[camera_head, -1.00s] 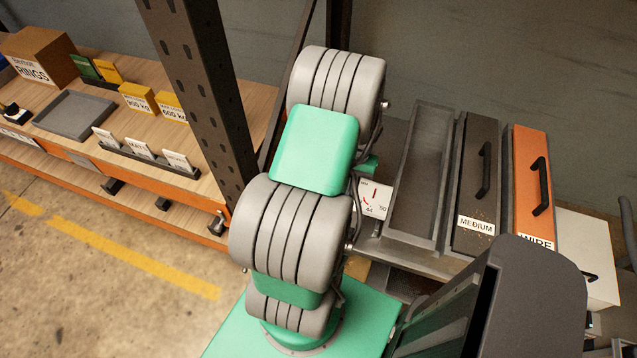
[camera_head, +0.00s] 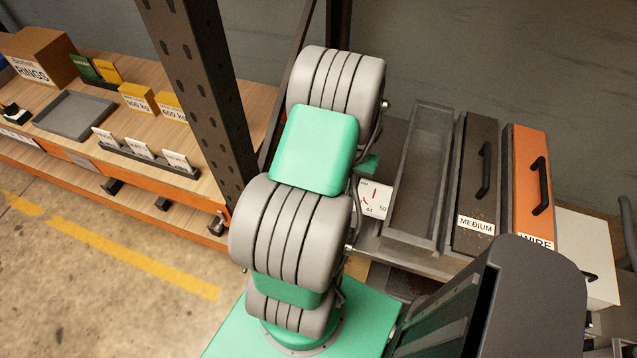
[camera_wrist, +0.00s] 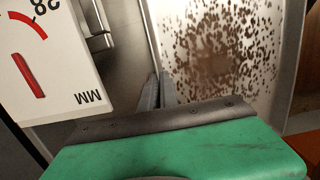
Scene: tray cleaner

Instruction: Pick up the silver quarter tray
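A silver metal surface with brown speckled dirt (camera_wrist: 225,50), which looks like the silver quarter tray, fills the upper right of the wrist view. Its left edge runs down to my gripper (camera_wrist: 157,92). Two thin grey fingertips show close together at that edge, above the dark strip and green body of my gripper. I cannot tell whether they are around the edge or only beside it, or touching it. In the head view my own arm hides the gripper, and I cannot make out the speckled tray there.
A white card with red marks (camera_wrist: 50,60) is close on the left; it also shows in the head view (camera_head: 374,198). Right of my arm are a grey open trough (camera_head: 405,210), a dark MEDIUM box (camera_head: 470,200) and an orange WIRE box (camera_head: 525,190). A dark post (camera_head: 205,90) stands left.

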